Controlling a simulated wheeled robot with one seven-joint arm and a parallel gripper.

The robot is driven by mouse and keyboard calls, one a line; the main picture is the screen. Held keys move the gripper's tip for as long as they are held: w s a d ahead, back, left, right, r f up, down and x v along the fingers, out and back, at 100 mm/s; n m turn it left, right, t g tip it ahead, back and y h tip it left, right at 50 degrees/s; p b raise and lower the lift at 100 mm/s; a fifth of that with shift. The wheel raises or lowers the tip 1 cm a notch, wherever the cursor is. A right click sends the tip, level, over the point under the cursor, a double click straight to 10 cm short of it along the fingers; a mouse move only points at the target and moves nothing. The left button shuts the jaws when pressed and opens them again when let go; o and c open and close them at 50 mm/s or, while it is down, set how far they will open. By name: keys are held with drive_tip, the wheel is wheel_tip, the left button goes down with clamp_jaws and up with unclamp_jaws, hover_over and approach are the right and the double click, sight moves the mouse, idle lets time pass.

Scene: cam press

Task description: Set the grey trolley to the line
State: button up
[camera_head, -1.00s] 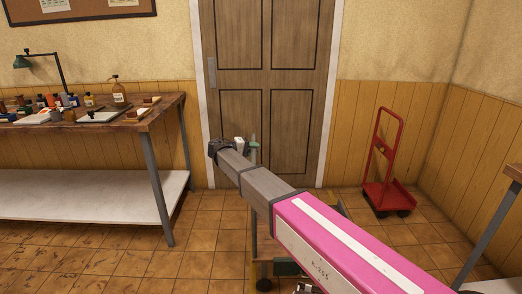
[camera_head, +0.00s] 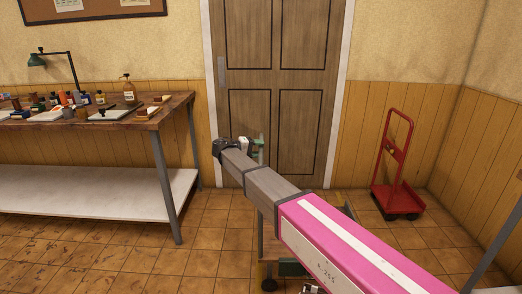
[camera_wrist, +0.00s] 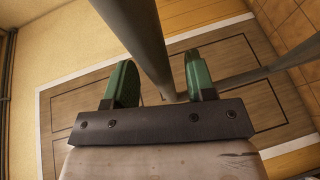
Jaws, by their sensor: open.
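My gripper (camera_head: 259,148) is in front of the door in the head view. Its two green fingers stand apart in the wrist view (camera_wrist: 158,85). A grey bar (camera_wrist: 140,40) crosses from the top of that view down to between the fingers, where it meets a second grey bar. They look like the grey trolley's handle frame; I cannot tell if a finger touches it. In the head view my pink and grey arm hides most of the trolley. A dark wheel (camera_head: 268,285) shows below the arm. I see no line on the floor.
A red hand truck (camera_head: 397,196) stands by the wall right of the door (camera_head: 275,45). A workbench (camera_head: 172,113) with bottles and a lamp is at left, and another table's leg is at right. Tiled floor (camera_head: 205,235) is clear between the workbench and my arm.

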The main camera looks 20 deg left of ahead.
drive_tip(key=v, duration=0.9)
drive_tip(key=shift+s+a, duration=0.1)
